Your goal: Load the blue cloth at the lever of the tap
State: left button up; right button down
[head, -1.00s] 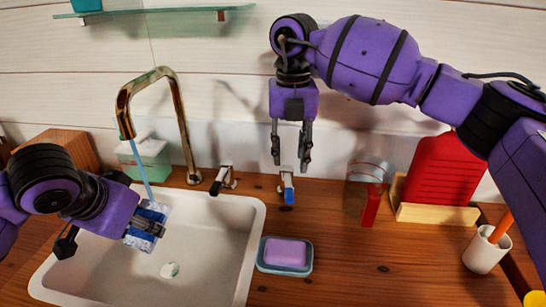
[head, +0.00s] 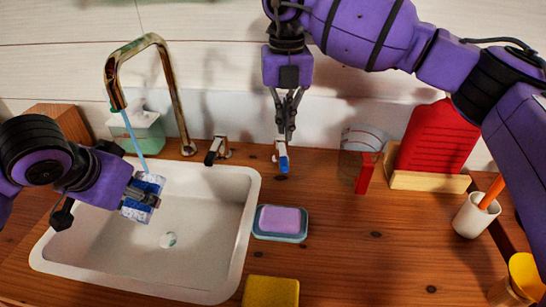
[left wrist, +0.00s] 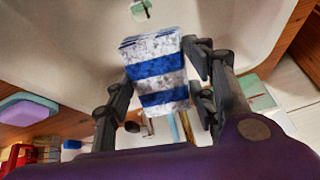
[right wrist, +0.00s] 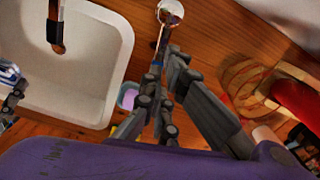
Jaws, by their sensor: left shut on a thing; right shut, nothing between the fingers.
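The folded blue-and-white striped cloth (head: 150,184) is held by my left gripper (head: 143,198) over the sink. It also shows between the fingers in the left wrist view (left wrist: 158,72). The brass tap (head: 176,100) arches over the sink, and a thin blue stream of water runs from its spout down to the cloth. A blue-tipped lever (head: 283,160) stands right of the sink, and a black-tipped lever (head: 214,152) stands nearer the tap. My right gripper (head: 284,136) points down, shut and empty, just above the blue-tipped lever; I cannot tell whether they touch.
A clear jar (head: 352,150), red board (head: 437,140) and white cup (head: 472,216) stand right.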

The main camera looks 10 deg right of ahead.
aim_at(282, 152)
jog(key=s+d+f+n+y, duration=0.1)
jog(key=s+d+f+n, duration=0.15)
jog(key=f+n, duration=0.3)
jog(key=s+d+r+n+y, duration=0.1)
jog(key=d+r+n+y, duration=0.35)
jog(key=n, duration=0.75)
jog(key=shift+t+h, duration=0.4)
jog(key=shift+h, duration=0.15)
jog(key=x, duration=0.5)
jog(key=d+x, duration=0.1)
jog(key=x, duration=0.1)
jog(key=shift+f, duration=0.4)
jog(key=shift+s+a, duration=0.15)
jog(key=shift+a, duration=0.35)
jog(key=shift+s+a, duration=0.2)
jog(key=shift+a, duration=0.35)
